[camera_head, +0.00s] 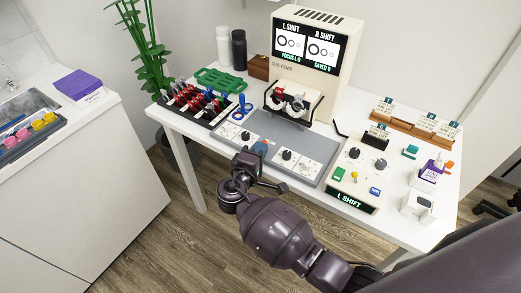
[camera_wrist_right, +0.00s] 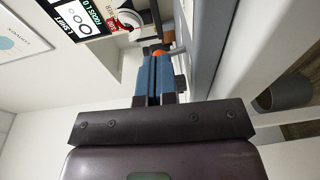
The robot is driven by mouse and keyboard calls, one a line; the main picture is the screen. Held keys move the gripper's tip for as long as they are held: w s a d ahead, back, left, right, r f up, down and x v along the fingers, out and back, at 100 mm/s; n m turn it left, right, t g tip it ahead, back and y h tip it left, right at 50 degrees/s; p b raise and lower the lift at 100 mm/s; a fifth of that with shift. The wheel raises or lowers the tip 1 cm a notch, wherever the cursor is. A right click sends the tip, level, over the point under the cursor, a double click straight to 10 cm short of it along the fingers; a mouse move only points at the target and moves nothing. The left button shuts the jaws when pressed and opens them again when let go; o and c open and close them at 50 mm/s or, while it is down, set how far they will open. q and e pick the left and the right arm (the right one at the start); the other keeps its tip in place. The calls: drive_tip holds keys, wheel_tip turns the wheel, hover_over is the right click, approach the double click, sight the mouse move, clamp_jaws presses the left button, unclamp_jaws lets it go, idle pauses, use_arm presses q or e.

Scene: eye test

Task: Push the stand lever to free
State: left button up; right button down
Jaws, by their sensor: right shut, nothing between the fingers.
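The white viewer machine (camera_head: 315,62) stands at the back of the white table, with a grey stand base (camera_head: 318,143) in front of it. My right gripper (camera_head: 260,149) is at the front part of this base, its blue fingers shut and empty. In the right wrist view the shut blue fingers (camera_wrist_right: 153,65) point at a small orange knob (camera_wrist_right: 157,52) beside a short grey rod, which looks like the stand lever. The fingertips are very close to the knob; I cannot tell whether they touch. In the head view my gripper hides the lever. My left gripper is not in view.
Two white panels with black knobs, one of them (camera_head: 291,160), lie on the base. A control box (camera_head: 356,178) with buttons stands right of it. Card holders (camera_head: 415,128) stand at the right.

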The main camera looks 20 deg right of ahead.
drive_tip(key=g+y+p, duration=0.1)
drive_tip(key=p, duration=0.1)
drive_tip(key=r+g+y+p, duration=0.1)
drive_tip(key=p, duration=0.1)
drive_tip(key=d+r+p, duration=0.1)
drive_tip(key=shift+w+r+m+g+y+p, duration=0.1)
drive_tip(key=shift+w+m+g+y+p, duration=0.2)
drive_tip(key=shift+w+g+y+p, duration=0.1)
drive_tip(key=shift+s+f+b, duration=0.1)
drive_tip(key=shift+f+b, duration=0.4)
drive_tip(key=shift+f, duration=0.05)
drive_tip(key=shift+r, duration=0.1)
drive_tip(key=shift+r+p, duration=0.7)
drive_tip(key=shift+r, duration=0.05)
